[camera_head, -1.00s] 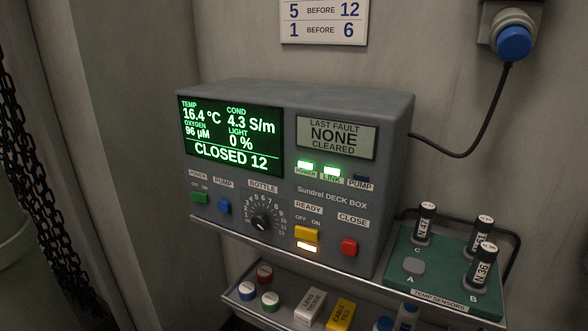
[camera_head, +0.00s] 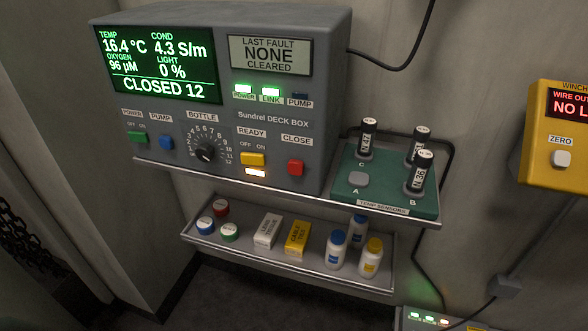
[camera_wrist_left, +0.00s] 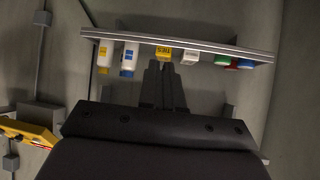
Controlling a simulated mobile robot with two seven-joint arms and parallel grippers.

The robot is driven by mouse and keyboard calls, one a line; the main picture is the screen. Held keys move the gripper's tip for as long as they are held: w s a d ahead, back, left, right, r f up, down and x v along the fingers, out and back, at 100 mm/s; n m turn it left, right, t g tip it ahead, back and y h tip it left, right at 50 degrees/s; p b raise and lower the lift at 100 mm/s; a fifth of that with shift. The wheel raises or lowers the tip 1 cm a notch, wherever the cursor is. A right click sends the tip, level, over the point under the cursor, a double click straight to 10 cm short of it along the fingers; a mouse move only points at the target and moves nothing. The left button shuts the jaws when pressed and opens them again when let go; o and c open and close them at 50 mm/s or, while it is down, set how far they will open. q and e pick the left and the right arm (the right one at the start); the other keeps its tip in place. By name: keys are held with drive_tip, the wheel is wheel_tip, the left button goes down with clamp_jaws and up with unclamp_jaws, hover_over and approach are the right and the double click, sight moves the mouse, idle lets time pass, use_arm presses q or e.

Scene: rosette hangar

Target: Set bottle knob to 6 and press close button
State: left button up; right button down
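The deck box (camera_head: 225,105) stands on a shelf, its green screen (camera_head: 157,65) reading CLOSED 12. The black bottle knob (camera_head: 205,153) sits in a dial numbered up to 12; its white mark seems to point to the lower right, near 12. The red close button (camera_head: 295,167) is at the lower right of the panel. The yellow ready switch (camera_head: 252,158) has a lit lamp below it. My left gripper (camera_wrist_left: 165,68) shows only in the left wrist view, its fingers together and empty, below the lower shelf's goods in that picture. My right gripper is not in view.
A green sensor tray (camera_head: 345,207) with several black sensors stands right of the box. The lower shelf (camera_head: 330,278) holds jars, small boxes and bottles. A yellow winch box (camera_head: 537,155) is on the wall at right. The space before the panel looks clear.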

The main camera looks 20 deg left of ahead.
use_arm(q)
drive_tip(key=o, duration=1)
drive_tip(key=m+t+y+b, duration=0.2)
drive_tip(key=m+t+b, duration=0.8)
drive_tip(key=m, duration=2.3)
approach(203, 157)
drive_tip(key=w+t+p, duration=0.2)
drive_tip(key=shift+f+p+x, duration=0.2)
drive_tip(key=shift+p+x, duration=0.2)
drive_tip(key=shift+x, duration=1.2)
drive_tip(key=shift+f+p+x, duration=0.15)
drive_tip(key=shift+p+x, duration=0.25)
drive_tip(key=shift+x, duration=1.15)
drive_tip(key=shift+w, duration=0.15)
drive_tip(key=c, duration=1.1)
